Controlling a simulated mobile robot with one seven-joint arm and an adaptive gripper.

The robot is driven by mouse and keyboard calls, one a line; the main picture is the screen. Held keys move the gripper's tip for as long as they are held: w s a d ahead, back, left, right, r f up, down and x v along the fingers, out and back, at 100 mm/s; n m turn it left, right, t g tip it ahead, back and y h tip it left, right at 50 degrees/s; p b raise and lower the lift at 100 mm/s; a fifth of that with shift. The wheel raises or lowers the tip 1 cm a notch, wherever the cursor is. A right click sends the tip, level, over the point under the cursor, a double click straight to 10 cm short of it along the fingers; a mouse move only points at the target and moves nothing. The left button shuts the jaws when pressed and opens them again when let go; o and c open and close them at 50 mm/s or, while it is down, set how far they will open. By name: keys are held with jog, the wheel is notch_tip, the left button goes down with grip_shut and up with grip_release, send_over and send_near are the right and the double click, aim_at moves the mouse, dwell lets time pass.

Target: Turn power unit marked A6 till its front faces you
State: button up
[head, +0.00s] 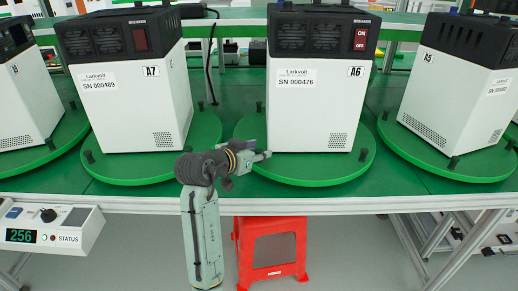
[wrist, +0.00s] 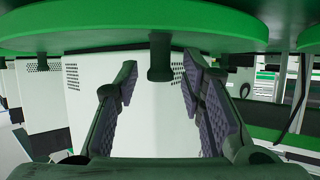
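The power unit marked A6 (head: 312,115) is a white box with a black top. It stands on a round green turntable (head: 300,174). The face towards me bears the A6 label, SN 000476, a vent grid and a red ON/OFF breaker switch. My gripper (head: 266,156) is at the turntable's front left edge. In the wrist view my gripper (wrist: 160,82) is open, its fingers on either side of a dark peg (wrist: 160,58) on the turntable. Gaps show on both sides of the peg. Another peg (head: 363,155) shows at the turntable's right.
Unit A7 (head: 125,105) stands on its own turntable to the left, and unit A5 (head: 455,90) to the right. A red stool (head: 272,272) is under the table. A grey box reading 256 (head: 48,228) is at the lower left.

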jog(key=shift+w+d+f, duration=0.25)
jog(key=shift+w, duration=0.2)
grip_shut()
dwell(0.6)
